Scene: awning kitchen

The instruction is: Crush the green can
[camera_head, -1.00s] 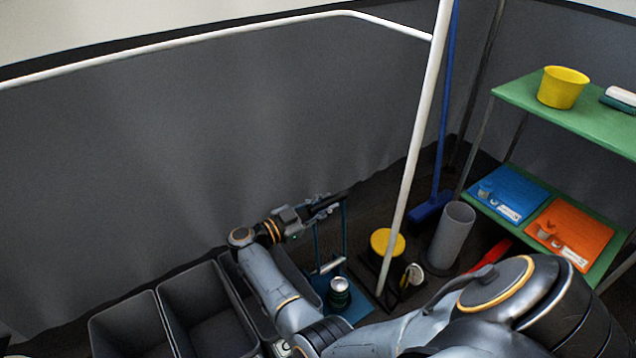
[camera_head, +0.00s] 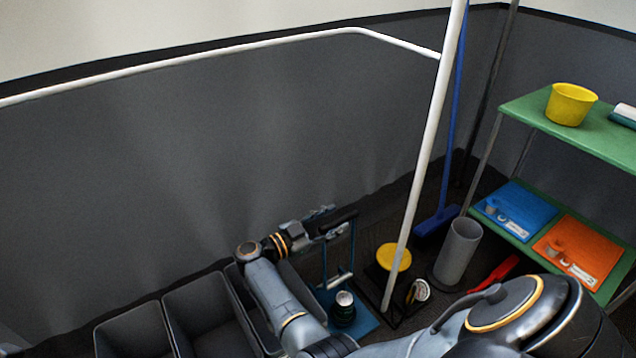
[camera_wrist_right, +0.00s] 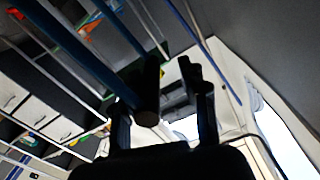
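The green can (camera_head: 344,314) stands upright on the base of the blue can crusher (camera_head: 365,322), under its grey crossbar (camera_head: 340,281). The crusher's dark handle (camera_head: 341,219) is at the top of its blue frame. My right gripper (camera_head: 327,220) is at this handle, with its fingers spread on either side of it. In the right wrist view, the dark end of the handle (camera_wrist_right: 146,112) lies between the two parted fingers of my right gripper (camera_wrist_right: 163,105). I cannot tell whether either finger touches it. My left gripper is not in view.
Dark bins (camera_head: 205,310) stand left of the crusher. Right of it are a yellow-topped item (camera_head: 393,257), a white pole (camera_head: 428,140), a grey cylinder (camera_head: 458,252), a blue broom (camera_head: 437,221) and a green shelf (camera_head: 540,112). A grey wall is behind.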

